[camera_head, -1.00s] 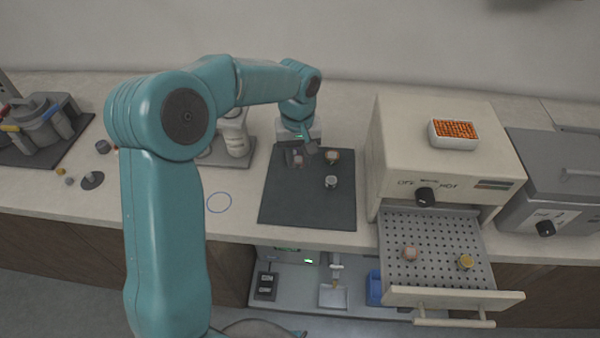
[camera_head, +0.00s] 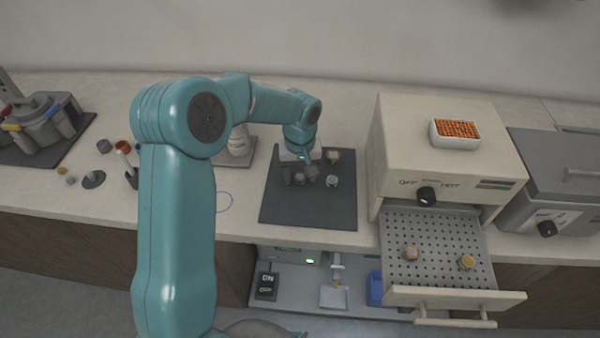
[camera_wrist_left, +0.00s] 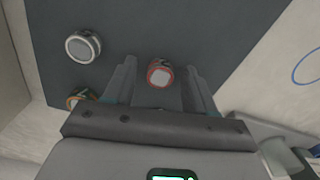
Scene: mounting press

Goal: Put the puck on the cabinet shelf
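My left gripper (camera_head: 300,176) is low over the dark mat (camera_head: 278,209), fingers pointing down. In the left wrist view its two fingers (camera_wrist_left: 161,92) are apart, with a puck with a red rim and pale centre (camera_wrist_left: 160,74) in the gap; I see space on both sides of it. On the mat a grey-white puck (camera_head: 332,182) stands to the right, and it also shows in the wrist view (camera_wrist_left: 83,46). An orange-rimmed puck (camera_head: 333,156) stands farther back, partly hidden by a finger in the wrist view (camera_wrist_left: 77,100). The cabinet shelf (camera_head: 296,286) is below the counter. My right gripper is out of view.
A beige oven (camera_head: 440,145) stands on the right, its perforated drawer (camera_head: 436,238) pulled out with two pucks in it. A white tray of orange beads (camera_head: 455,134) sits on top. The shelf holds a dark box (camera_head: 265,286), a small scale-like stand (camera_head: 334,296) and a blue bin (camera_head: 375,287).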

